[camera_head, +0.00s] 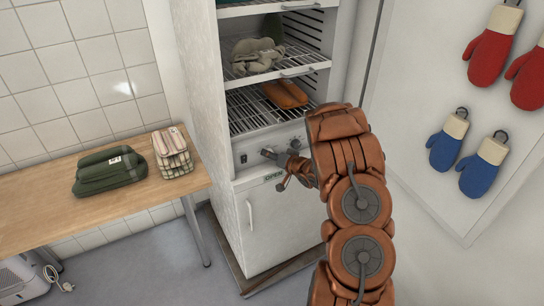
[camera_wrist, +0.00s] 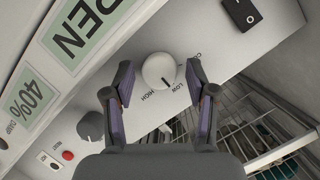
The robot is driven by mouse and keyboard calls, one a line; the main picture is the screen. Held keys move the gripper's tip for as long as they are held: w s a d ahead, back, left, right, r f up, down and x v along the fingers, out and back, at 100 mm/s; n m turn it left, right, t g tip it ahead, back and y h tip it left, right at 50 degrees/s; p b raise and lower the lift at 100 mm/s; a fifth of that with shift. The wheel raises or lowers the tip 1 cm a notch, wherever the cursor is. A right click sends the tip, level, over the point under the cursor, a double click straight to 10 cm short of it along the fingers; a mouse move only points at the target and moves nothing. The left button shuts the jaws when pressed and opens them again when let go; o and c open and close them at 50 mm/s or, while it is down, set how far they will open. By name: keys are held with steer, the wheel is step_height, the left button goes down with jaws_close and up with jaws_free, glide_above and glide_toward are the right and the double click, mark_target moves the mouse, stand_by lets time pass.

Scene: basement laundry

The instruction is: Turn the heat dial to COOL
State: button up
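The heat dial (camera_wrist: 159,70) is a round white knob on the white control panel in the wrist view. Its dark mark points down and right, roughly toward the LOW label (camera_wrist: 181,87). The HIGH label (camera_wrist: 152,95) is below it and the COOL label (camera_wrist: 193,58) is to its right, partly covered by a finger. My gripper (camera_wrist: 159,72) is open, with one finger on each side of the dial and visible gaps between. In the head view my gripper (camera_head: 270,155) is at the cabinet's panel, and I cannot make out the dial there.
A black rocker switch (camera_wrist: 243,12), a grey knob (camera_wrist: 91,125) and a red button (camera_wrist: 67,155) share the panel. Wire shelves (camera_head: 255,118) hold mittens above it. An OPEN sign (camera_head: 274,176) sits just below. A wooden table (camera_head: 100,215) is left.

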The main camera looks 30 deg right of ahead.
steer(key=c, duration=0.9)
steer(key=shift+b, duration=0.65)
steer(key=n+b, duration=0.1)
steer(key=b, duration=0.1)
steer(key=n+h+b, duration=0.1)
steer(key=b, duration=0.1)
steer(key=shift+a+f+b, duration=0.1)
steer(key=shift+f+b, duration=0.15)
steer(key=shift+b, duration=0.05)
steer(key=n+h+b, duration=0.2)
steer(key=n+b, duration=0.1)
steer(key=b, duration=0.4)
steer(key=shift+a+g, duration=0.1)
steer(key=shift+g, duration=0.3)
steer(key=n+h+b, duration=0.1)
steer(key=n+b, duration=0.1)
steer(key=b, duration=0.2)
steer(key=shift+a+r+n+h+b, duration=0.1)
steer(key=shift+r+n+h+b, duration=0.15)
steer(key=shift+n+h+b, duration=0.7)
steer(key=shift+r+y+b, duration=0.1)
steer(key=shift+y+b, duration=0.25)
steer(key=shift+b, duration=0.05)
